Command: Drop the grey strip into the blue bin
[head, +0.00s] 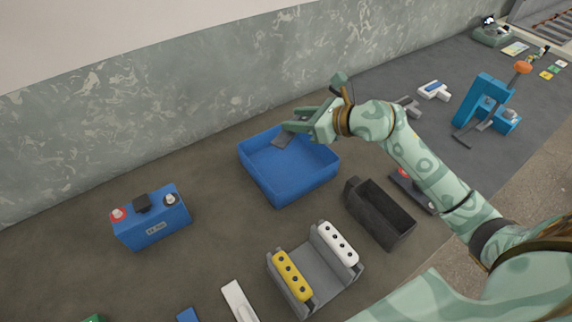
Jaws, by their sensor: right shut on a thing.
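The blue bin (290,184) stands open on the dark table, in the middle of the head view. The grey strip (281,140) hangs tilted from my right gripper (292,125), over the back part of the bin's opening. My right gripper is shut on the strip, and its fingers hide the strip's upper end. I cannot tell whether the strip's lower end touches the inside of the bin. My left gripper is not in view.
A blue battery (152,222) stands left of the bin. A black open box (381,215) is to its right. A grey holder (322,264) with yellow and white strips is in front. A blue clamp-like device (483,98) stands far right.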

